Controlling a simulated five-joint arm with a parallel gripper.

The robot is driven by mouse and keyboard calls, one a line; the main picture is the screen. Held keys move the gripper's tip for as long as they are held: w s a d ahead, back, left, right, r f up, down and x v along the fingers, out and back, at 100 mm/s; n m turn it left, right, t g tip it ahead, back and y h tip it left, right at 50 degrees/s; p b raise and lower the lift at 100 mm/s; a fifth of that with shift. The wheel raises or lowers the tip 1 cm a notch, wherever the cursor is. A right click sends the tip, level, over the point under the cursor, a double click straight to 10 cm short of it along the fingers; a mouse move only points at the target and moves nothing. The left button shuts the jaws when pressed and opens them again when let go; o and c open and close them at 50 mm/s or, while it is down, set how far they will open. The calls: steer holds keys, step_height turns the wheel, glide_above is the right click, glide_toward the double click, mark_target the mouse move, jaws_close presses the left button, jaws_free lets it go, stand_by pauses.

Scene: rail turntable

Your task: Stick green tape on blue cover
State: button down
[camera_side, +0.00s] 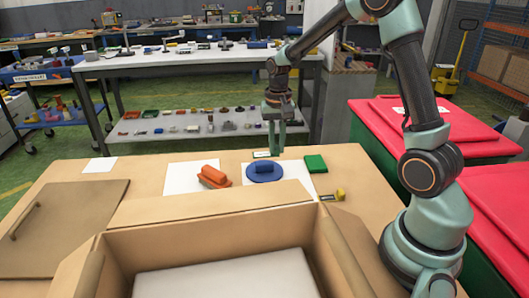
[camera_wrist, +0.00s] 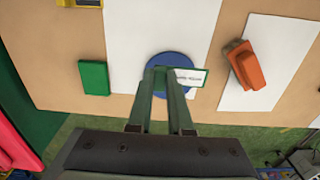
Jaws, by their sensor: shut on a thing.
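The blue cover (camera_side: 259,177) is a round disc with a raised blue grip on top, lying on a white sheet on the table. In the wrist view the blue cover (camera_wrist: 172,57) is partly hidden behind my fingers and a small label. My gripper (camera_side: 275,152) points down just behind the cover in the side view. It is shut on the green tape (camera_wrist: 190,77), a small white label with a green border and dark print. The tape (camera_side: 262,155) sticks out to the left of my fingertips in the side view, seemingly above the table. Contact with the cover cannot be told.
An orange object (camera_side: 213,176) lies on another white sheet (camera_side: 190,180) to the left. A green block (camera_side: 316,163) and a yellow tape measure (camera_side: 333,195) lie to the right. An open cardboard box (camera_side: 215,225) stands in front. Red-lidded bins (camera_side: 425,112) flank the table.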

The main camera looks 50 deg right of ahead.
mark_target(276, 178)
steer(key=shift+w+d+f, duration=0.35)
steer(key=shift+d+f, duration=0.15)
steer(key=shift+f, duration=0.2)
steer(key=shift+f, duration=3.7)
steer(key=shift+f, duration=0.4)
steer(key=c, duration=0.8)
jaws_free()
steer(key=shift+o, duration=0.2)
step_height(276, 178, up, 12)
steer(key=shift+r, duration=0.1)
steer(key=shift+a, duration=0.1)
